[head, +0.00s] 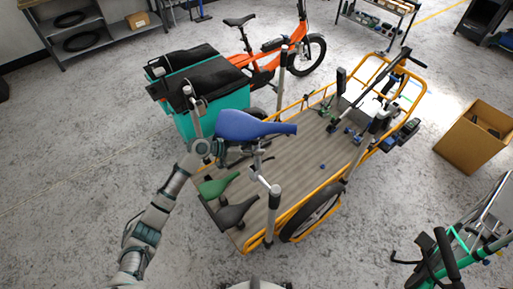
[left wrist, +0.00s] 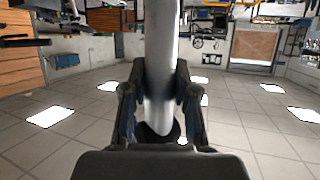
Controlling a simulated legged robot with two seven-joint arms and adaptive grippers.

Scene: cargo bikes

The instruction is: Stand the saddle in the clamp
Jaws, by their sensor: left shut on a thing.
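The blue saddle (head: 250,127) is level and upright over the left end of the wooden trailer deck (head: 305,150), nose to the right. My left gripper (head: 214,150) is at its left underside; the exact contact is hidden in the head view. In the left wrist view the gripper (left wrist: 155,100) is shut around a smooth grey tube (left wrist: 160,55), which I take as the saddle's post. The tube runs upright out of the top of the picture. Metal fittings (head: 260,158) show under the saddle, near a silver-capped post (head: 273,212). I cannot tell whether they touch. My right gripper is not in view.
A green saddle (head: 218,186) and a black saddle (head: 235,212) lie on the deck below. Another upright post (head: 194,112) stands close behind my left gripper. A teal cargo box (head: 210,85) and orange bike (head: 262,72) are behind. A cardboard box (head: 465,150) is at right.

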